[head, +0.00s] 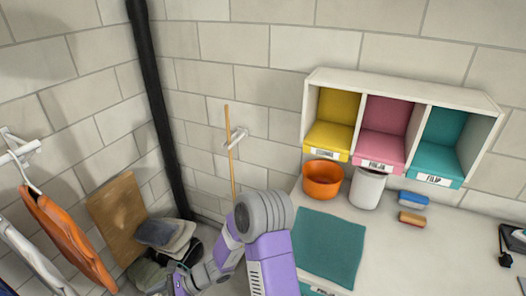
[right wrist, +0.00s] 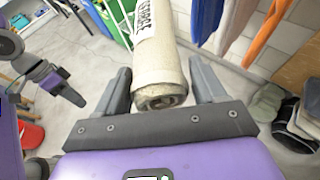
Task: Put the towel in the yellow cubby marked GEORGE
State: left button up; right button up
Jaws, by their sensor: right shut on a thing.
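A beige rolled towel (right wrist: 160,68) with dark lettering is between the fingers of my right gripper (right wrist: 163,90) in the right wrist view. The fingers close on its sides near its rolled end, and its far end runs out of the picture. The yellow cubby (head: 327,138) is the left one of three in a white wall unit in the head view. It looks empty; its front label is too small to read surely.
Pink (head: 380,145) and teal (head: 437,158) cubbies adjoin the yellow one. An orange pot (head: 322,182), a white container (head: 367,190), two brushes and a flat teal cloth (head: 328,248) are on the counter (head: 425,255). Clothes hang at left beside a brown board (head: 118,215).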

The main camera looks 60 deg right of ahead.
aim_at(331, 134)
jog(key=i, duration=0.6)
jog(key=z, duration=0.95)
jog(key=i, duration=0.6)
jog(key=z, duration=0.4)
jog(key=i, duration=1.05)
jog(key=z, duration=2.45)
jog(key=i, duration=0.3)
jog(key=z, duration=0.1)
